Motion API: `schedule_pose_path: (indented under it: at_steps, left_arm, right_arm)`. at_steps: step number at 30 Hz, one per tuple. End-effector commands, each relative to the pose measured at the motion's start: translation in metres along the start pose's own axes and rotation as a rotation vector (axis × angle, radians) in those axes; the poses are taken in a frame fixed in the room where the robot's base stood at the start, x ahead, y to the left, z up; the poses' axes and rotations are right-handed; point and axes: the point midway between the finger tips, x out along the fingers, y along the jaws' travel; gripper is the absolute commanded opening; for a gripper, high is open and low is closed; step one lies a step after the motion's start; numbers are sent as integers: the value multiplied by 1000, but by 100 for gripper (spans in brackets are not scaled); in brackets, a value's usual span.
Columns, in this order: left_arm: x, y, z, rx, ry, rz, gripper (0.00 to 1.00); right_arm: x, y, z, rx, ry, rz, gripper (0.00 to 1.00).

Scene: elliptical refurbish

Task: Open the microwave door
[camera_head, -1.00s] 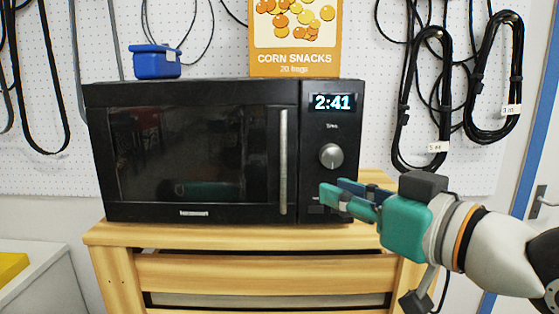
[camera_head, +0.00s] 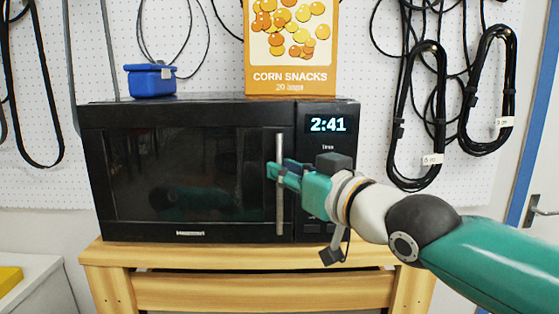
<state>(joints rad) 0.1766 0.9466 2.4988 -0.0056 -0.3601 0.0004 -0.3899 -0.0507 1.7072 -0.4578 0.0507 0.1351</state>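The black microwave (camera_head: 190,108) stands on a wooden stand, its dark-windowed door (camera_head: 180,175) closed. The upright silver door handle (camera_head: 280,212) is at the door's right edge. My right gripper (camera_head: 276,170), with teal and dark blue fingers, is at the middle of the handle. The teal fingertip covers part of the handle and reaches just past its left side. The dark blue finger shows to the right of the handle. The gap between the fingers is hidden, so I cannot tell whether they grip it. My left gripper is not in view.
A blue box (camera_head: 151,82) and a corn snacks box (camera_head: 291,60) stand on top of the microwave. The wooden stand (camera_head: 230,291) is below. Coiled black cables (camera_head: 487,95) hang on the pegboard at right. A yellow object (camera_head: 9,279) lies at the lower left.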

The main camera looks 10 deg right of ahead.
Motion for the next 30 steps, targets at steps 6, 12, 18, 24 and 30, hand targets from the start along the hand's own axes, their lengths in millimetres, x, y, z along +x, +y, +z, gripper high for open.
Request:
schedule_pose_path:
  at_steps: [6,12,18,24,30]
  left_arm:
    - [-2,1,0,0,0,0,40]
    - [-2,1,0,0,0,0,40]
    - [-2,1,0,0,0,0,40]
    - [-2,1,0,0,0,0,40]
    - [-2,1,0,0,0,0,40]
  right_arm:
    - [20,0,0,-2,0,1,22]
    - [22,0,0,0,1,1,22]
    - [22,0,0,0,1,0,10]
    - [22,0,0,-1,1,0,0]
    - [22,0,0,-1,1,0,0]
